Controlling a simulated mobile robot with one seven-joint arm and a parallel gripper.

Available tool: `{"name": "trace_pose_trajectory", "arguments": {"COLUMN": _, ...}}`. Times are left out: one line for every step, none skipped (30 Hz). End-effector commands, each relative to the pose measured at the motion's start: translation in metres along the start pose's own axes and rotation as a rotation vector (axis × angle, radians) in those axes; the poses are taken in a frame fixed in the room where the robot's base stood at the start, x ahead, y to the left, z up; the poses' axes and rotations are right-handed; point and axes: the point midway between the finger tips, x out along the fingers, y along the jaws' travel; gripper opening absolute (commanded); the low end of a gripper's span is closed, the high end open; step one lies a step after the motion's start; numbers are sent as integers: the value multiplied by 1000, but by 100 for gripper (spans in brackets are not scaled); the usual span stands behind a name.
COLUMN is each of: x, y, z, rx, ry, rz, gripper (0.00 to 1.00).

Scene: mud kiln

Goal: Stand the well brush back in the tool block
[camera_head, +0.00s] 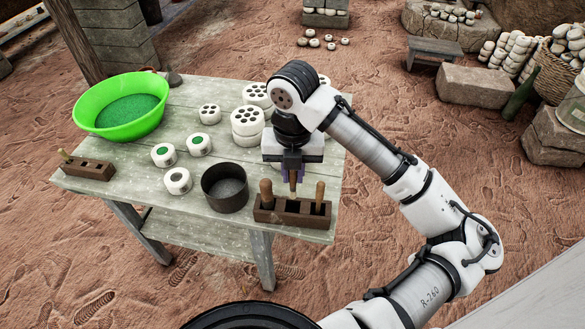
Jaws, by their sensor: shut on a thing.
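The tool block (292,219), a dark wooden bar with dark slots, stands at the table's front right corner. A thick wooden handle (266,193) stands in its left end and a thinner one (319,196) in its right end. My gripper (293,174) points down above the block's middle and is shut on a slim wooden handle (293,185), seemingly the well brush. The handle hangs upright between the other two. Its lower end is over or in the middle slot; I cannot tell which. The fingers and wrist hide its top.
A dark round pot (225,188) stands close left of the block. White pieces with green or dark centres, stacks of white holed discs (247,122), a green basin (122,107) and a second wooden block (88,169) share the table (150,222). The front middle is bare.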

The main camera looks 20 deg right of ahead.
Motion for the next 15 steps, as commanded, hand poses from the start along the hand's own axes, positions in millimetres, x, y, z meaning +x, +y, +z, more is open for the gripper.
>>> {"name": "trace_pose_trajectory", "arguments": {"x": 9, "y": 0, "z": 0, "rx": 0, "ry": 0, "rz": 0, "gripper": 0}}
{"name": "trace_pose_trajectory", "arguments": {"x": 12, "y": 0, "z": 0, "rx": 0, "ry": 0, "rz": 0, "gripper": 0}}
{"name": "trace_pose_trajectory", "arguments": {"x": 16, "y": 0, "z": 0, "rx": 0, "ry": 0, "rz": 0, "gripper": 0}}
{"name": "trace_pose_trajectory", "arguments": {"x": 18, "y": 0, "z": 0, "rx": 0, "ry": 0, "rz": 0, "gripper": 0}}
{"name": "trace_pose_trajectory", "arguments": {"x": 21, "y": 0, "z": 0, "rx": 0, "ry": 0, "rz": 0, "gripper": 0}}
{"name": "trace_pose_trajectory", "arguments": {"x": 25, "y": 0, "z": 0, "rx": 0, "ry": 0, "rz": 0, "gripper": 0}}
{"name": "trace_pose_trajectory", "arguments": {"x": 27, "y": 0, "z": 0, "rx": 0, "ry": 0, "rz": 0, "gripper": 0}}
{"name": "trace_pose_trajectory", "arguments": {"x": 30, "y": 0, "z": 0, "rx": 0, "ry": 0, "rz": 0, "gripper": 0}}
{"name": "trace_pose_trajectory", "arguments": {"x": 34, "y": 0, "z": 0, "rx": 0, "ry": 0, "rz": 0, "gripper": 0}}
{"name": "trace_pose_trajectory", "arguments": {"x": 36, "y": 0, "z": 0, "rx": 0, "ry": 0, "rz": 0, "gripper": 0}}
{"name": "trace_pose_trajectory", "arguments": {"x": 38, "y": 0, "z": 0, "rx": 0, "ry": 0, "rz": 0, "gripper": 0}}
{"name": "trace_pose_trajectory", "arguments": {"x": 41, "y": 0, "z": 0, "rx": 0, "ry": 0, "rz": 0, "gripper": 0}}
{"name": "trace_pose_trajectory", "arguments": {"x": 43, "y": 0, "z": 0, "rx": 0, "ry": 0, "rz": 0, "gripper": 0}}
{"name": "trace_pose_trajectory", "arguments": {"x": 45, "y": 0, "z": 0, "rx": 0, "ry": 0, "rz": 0, "gripper": 0}}
{"name": "trace_pose_trajectory", "arguments": {"x": 47, "y": 0, "z": 0, "rx": 1, "ry": -1, "rz": 0, "gripper": 0}}
